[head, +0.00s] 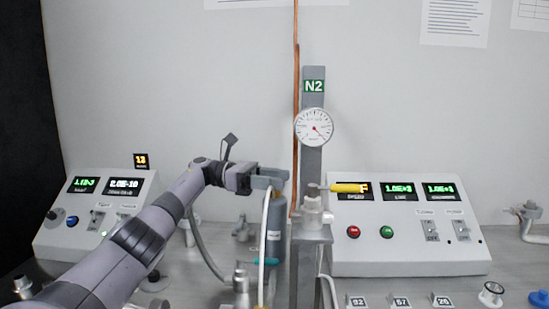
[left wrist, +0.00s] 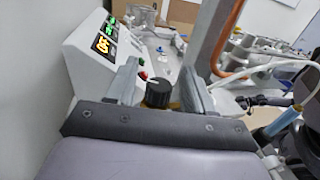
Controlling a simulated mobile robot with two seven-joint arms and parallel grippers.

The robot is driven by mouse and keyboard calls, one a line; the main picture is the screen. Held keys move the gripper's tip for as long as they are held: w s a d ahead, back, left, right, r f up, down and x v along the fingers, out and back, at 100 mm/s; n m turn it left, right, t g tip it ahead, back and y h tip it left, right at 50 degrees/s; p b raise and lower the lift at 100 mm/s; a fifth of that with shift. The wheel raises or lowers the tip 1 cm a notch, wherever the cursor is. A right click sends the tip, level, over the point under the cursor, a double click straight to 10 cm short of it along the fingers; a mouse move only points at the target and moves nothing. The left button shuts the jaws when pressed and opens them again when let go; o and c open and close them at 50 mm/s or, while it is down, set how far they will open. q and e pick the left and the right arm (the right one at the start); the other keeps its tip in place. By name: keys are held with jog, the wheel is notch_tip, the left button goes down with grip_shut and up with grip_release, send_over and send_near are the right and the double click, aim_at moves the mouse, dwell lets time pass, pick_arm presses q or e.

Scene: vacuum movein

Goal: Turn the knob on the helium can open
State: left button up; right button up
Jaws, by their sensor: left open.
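The grey cylinder with a white label, apparently the helium can (head: 275,248), stands on the bench left of the grey post in the head view. Its top is hidden behind my left gripper (head: 272,180). In the left wrist view, a dark round knob (left wrist: 157,93) with a yellowish part beneath it lies between the two fingers of my left gripper (left wrist: 163,88). The fingers are open, one on each side of it; I cannot tell whether either touches. My right gripper is not in view.
The grey N2 post (head: 313,160) with a round gauge (head: 314,127) and a copper pipe (head: 296,110) stands close right of the gripper. A yellow handle (head: 348,188) juts right. A white hose (head: 264,235) hangs before the can. Control boxes (head: 410,255) stand on both sides.

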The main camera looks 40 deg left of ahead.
pick_arm(q)
notch_tip(320, 180, up, 9)
jog(key=shift+r, duration=0.1)
notch_tip(320, 180, up, 11)
jog(key=p, duration=0.5)
jog(key=shift+p, duration=0.4)
jog(key=shift+o, duration=0.3)
jog(key=shift+f, duration=0.2)
